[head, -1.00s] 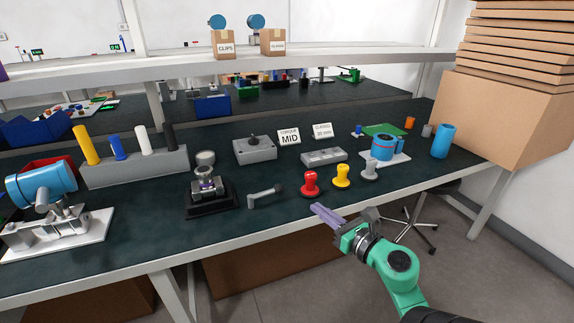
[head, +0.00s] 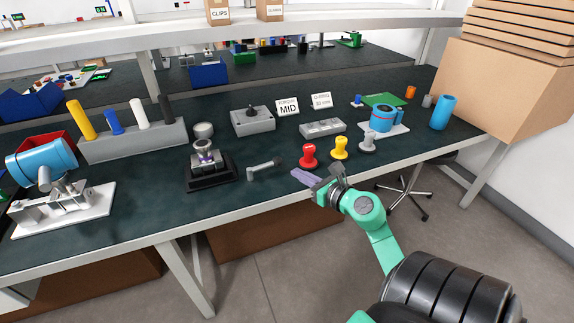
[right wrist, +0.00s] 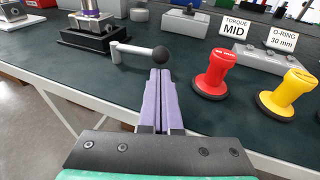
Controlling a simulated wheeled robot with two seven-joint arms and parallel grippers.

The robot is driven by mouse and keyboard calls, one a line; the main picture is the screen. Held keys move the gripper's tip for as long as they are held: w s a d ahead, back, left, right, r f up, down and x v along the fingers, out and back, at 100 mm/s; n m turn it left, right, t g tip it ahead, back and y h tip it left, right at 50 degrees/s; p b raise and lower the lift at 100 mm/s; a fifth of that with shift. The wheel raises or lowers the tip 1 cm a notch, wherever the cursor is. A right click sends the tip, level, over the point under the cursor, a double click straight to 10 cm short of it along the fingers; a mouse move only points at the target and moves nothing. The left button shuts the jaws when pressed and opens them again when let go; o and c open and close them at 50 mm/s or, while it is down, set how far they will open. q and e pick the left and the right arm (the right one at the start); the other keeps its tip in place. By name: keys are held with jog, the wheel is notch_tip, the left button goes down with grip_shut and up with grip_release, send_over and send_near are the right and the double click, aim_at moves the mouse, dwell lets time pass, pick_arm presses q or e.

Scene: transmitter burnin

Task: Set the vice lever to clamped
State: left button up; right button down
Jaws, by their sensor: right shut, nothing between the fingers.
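The vice (head: 207,162) stands on a black base on the green bench, left of my right gripper; only its base part shows at the upper left of the right wrist view (right wrist: 92,30). The lever (head: 262,169) is a grey bar with a dark ball knob, reaching right from the vice's side, and it also shows in the right wrist view (right wrist: 135,51). My right gripper (head: 304,175) has purple fingers, shut and empty, over the bench's front edge. In the right wrist view its fingertips (right wrist: 160,75) point at the knob, just short of it or below it; contact cannot be told.
Red (head: 308,156), yellow (head: 340,148) and grey (head: 367,143) stamp-like knobs stand right of the lever. A grey block (head: 322,129) and a switch box (head: 253,121) with a "MID" sign (head: 287,108) are behind. The bench strip before the lever is clear.

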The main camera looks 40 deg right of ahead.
aim_at(280, 164)
jog(key=w, duration=0.3)
jog(key=w+f, duration=0.1)
jog(key=w, duration=0.2)
jog(key=shift+f, duration=0.1)
pick_arm(q)
jog(key=shift+r, duration=0.25)
pick_arm(e)
jog(key=shift+s, duration=0.1)
pick_arm(q)
jog(key=shift+f, duration=0.1)
